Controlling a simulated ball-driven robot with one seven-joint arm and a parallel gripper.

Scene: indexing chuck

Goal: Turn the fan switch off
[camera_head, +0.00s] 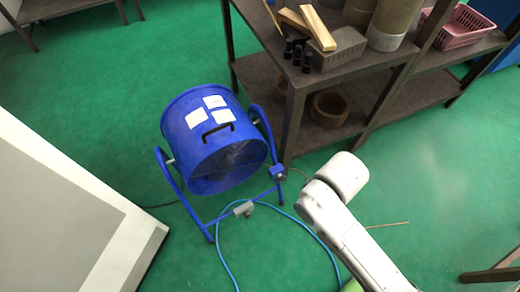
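A blue drum fan (178,137) stands on the green floor, left of centre, tilted on a blue tubular stand (172,180). White labels and a black handle are on top of its drum. A small grey box (243,209) sits on the stand's lower front bar, and a small blue box (278,172) is at the stand's right side. Which of these carries the switch, and its position, is too small to tell. My white arm shows at lower right, beside the fan and apart from it. My gripper is not in view.
A dark workbench (285,72) behind and right of the fan holds wood pieces, a grey block, cylinders and a pink basket (470,27). A blue hose (222,258) and a thin stick (388,225) lie on the floor. A large pale panel (65,215) fills the left.

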